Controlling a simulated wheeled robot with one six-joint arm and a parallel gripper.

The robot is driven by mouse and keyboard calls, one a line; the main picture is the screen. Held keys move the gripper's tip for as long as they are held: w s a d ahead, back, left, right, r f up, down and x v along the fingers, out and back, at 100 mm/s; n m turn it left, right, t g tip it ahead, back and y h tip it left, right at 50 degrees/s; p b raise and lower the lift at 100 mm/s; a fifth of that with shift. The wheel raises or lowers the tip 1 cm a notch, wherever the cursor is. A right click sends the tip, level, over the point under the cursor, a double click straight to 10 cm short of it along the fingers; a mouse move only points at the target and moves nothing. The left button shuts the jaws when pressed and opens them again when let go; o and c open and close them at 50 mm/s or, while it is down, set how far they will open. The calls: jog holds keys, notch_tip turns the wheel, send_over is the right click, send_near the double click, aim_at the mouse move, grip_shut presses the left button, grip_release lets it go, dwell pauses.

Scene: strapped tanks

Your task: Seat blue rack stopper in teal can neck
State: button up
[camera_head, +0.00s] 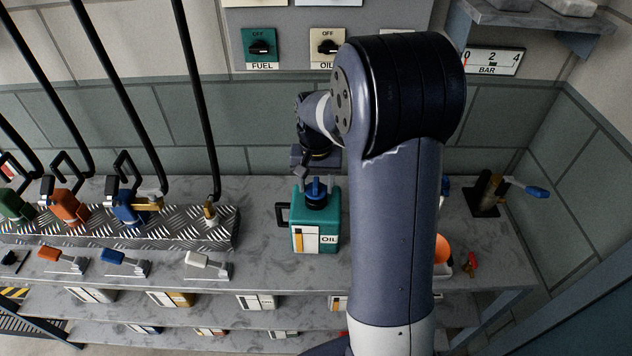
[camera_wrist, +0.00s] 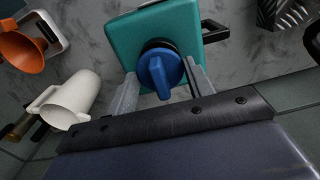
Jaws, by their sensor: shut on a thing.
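The teal can (camera_head: 313,225) stands upright on the grey counter, with a white OIL label on its front and a dark handle on its left. The blue stopper (camera_head: 317,186) is at the can's dark neck (camera_head: 315,203). My gripper (camera_head: 317,177) is above the can, with its fingers pointing down and shut on the stopper. In the wrist view, the blue stopper (camera_wrist: 160,72) sits between the two grey fingers (camera_wrist: 162,88) and covers most of the dark neck. The teal can (camera_wrist: 125,38) lies beyond it. I cannot tell how deep the stopper sits in the neck.
A tread-plate rack (camera_head: 180,232) with green, orange and blue nozzles on hoses stands left. Orange, blue and white levers line the counter front. An orange funnel (camera_wrist: 22,50) and a white jug (camera_wrist: 72,98) show in the wrist view. My arm hides part of the counter right of the can.

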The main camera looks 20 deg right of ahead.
aim_at(316, 182)
jog(key=shift+f+b, duration=0.55)
jog(key=shift+f, duration=0.3)
jog(key=o, duration=1)
jog(key=shift+o, duration=0.2)
notch_tip(316, 182, up, 11)
jog(key=shift+f+b, duration=0.1)
jog(key=shift+b, duration=0.2)
notch_tip(316, 182, down, 10)
jog(key=shift+f+p, duration=0.25)
jog(key=shift+p, duration=0.3)
jog(key=shift+r, duration=0.45)
